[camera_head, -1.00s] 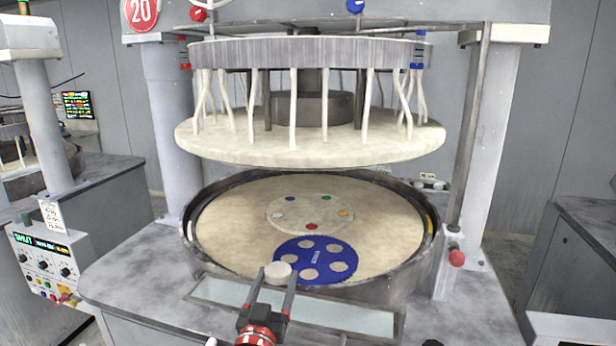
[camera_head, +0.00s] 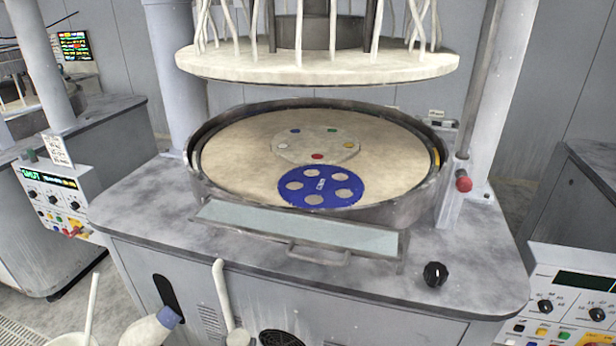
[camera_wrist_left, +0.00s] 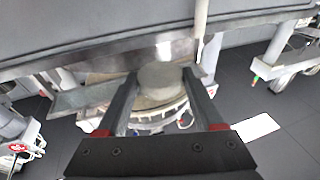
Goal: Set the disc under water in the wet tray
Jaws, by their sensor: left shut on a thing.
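In the left wrist view my left gripper (camera_wrist_left: 160,77) is shut on a round grey disc (camera_wrist_left: 160,78), which sits between the two fingertips. The gripper and this disc do not show in the head view. A long shallow tray (camera_head: 300,229) with a pale, watery-looking surface runs along the front of the machine, before the round platen. No disc shows in it. My right gripper is in neither view.
The round tan platen (camera_head: 240,170) holds a blue carrier (camera_head: 320,187) with several holes and a pale plate with coloured spots. A black knob (camera_head: 435,274) stands on the worktop at right. A white hose (camera_head: 222,285) hangs in front.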

